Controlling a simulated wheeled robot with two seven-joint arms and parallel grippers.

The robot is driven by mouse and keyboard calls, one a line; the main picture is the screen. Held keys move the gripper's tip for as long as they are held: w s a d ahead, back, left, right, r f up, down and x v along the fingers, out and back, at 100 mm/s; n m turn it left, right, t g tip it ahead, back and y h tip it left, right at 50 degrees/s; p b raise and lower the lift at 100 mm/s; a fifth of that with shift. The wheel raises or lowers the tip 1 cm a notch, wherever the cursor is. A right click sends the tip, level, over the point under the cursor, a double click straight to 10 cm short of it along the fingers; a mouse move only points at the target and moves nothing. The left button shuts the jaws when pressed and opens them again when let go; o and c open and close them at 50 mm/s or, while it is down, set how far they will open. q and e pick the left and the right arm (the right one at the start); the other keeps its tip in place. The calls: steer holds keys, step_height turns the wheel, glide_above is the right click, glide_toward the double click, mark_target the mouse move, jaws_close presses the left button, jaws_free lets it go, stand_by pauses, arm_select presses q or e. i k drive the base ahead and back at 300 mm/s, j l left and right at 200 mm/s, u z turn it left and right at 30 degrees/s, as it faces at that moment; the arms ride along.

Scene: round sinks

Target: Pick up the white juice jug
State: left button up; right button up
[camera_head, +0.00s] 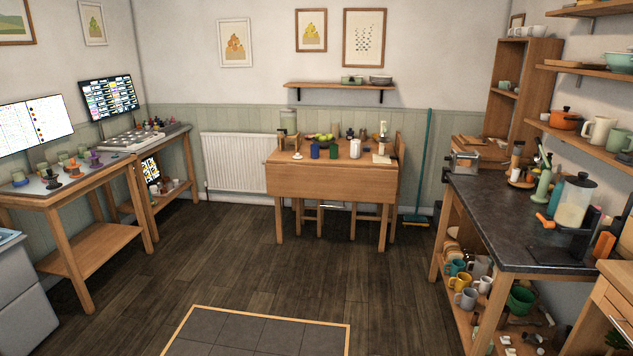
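A clear jug with a dark lid and pale, whitish contents (573,205) stands upright on the dark-topped counter (500,215) at the right. A cream-white pitcher (598,131) stands on a wall shelf at the upper right. A white canister (355,148) stands on the wooden table (322,181) at the back. I cannot tell for certain which of these is the white juice jug; the clear jug looks most like one. Neither of my grippers is in view.
A green bottle-like object (544,186) and an orange-handled item (545,221) are close to the clear jug. Wooden drawers (603,320) stand at the lower right. The dark wood floor (270,270) is clear in the middle.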

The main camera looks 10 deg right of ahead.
mark_target(355, 145)
steer(key=i+l, duration=0.1)
steer(key=i, duration=1.4)
steer(key=i+l+z, duration=0.15)
steer(key=i, duration=1.4)
steer(key=i+j, duration=0.15)
steer(key=i, duration=1.35)
steer(key=i+z, duration=0.1)
steer(key=i, duration=1.4)
